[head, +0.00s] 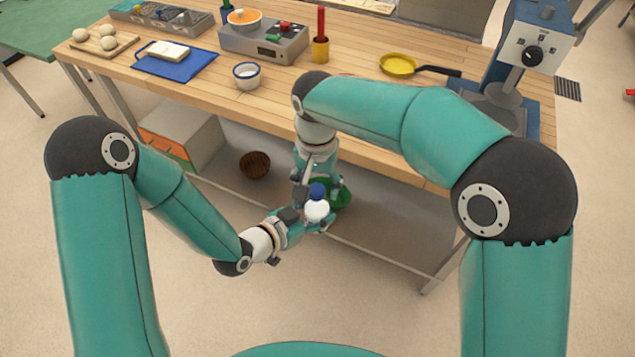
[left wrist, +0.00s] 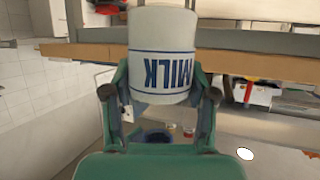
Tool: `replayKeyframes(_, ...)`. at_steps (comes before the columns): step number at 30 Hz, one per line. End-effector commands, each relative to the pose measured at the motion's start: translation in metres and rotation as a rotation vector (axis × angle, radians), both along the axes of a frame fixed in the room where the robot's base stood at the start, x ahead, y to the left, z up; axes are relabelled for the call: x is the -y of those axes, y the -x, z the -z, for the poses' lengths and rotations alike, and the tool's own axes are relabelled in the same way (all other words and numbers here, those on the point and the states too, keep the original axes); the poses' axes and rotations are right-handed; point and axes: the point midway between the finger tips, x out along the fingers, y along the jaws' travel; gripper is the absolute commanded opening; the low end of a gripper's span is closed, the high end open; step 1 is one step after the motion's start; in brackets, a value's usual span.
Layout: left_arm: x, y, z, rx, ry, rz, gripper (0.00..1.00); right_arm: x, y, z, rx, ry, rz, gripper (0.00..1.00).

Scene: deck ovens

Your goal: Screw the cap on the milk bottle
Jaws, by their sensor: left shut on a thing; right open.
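The white milk bottle (head: 317,210) is held in front of the bench by my left gripper (head: 312,219), which is shut on it. In the left wrist view the bottle (left wrist: 163,30) shows blue MILK lettering upside down between the fingers of my left gripper (left wrist: 162,88). The blue cap (head: 317,190) sits at the top of the bottle in the head view; I cannot tell how tightly it is seated. My right gripper (head: 318,183) comes down from above, open, with its fingers on either side of the cap. Whether they touch it is unclear.
The wooden bench (head: 285,95) stands just behind the grippers, with a lower shelf (head: 385,235) below. On that shelf are a green bowl (head: 342,193), a brown basket (head: 255,165) and a box (head: 180,135). A white bowl (head: 246,75) stands on the bench top.

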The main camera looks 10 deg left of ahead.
Motion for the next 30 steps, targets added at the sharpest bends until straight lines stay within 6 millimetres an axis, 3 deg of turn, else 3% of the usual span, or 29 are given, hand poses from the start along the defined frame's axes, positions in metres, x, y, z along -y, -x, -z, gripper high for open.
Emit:
replayKeyframes(8,0.0,-0.001,-0.001,0.002,0.001,-0.001,0.0,0.0,-0.001,-0.019,0.003,-0.002,0.001,0.63)
replayKeyframes(21,0.0,-0.001,-0.001,0.002,0.001,-0.001,0.0,-0.001,-0.001,-0.101,0.003,-0.003,0.0,0.63)
replayKeyframes(30,0.0,-0.001,-0.001,0.002,0.001,-0.001,0.0,0.0,0.0,-0.119,-0.001,0.0,0.0,0.63)
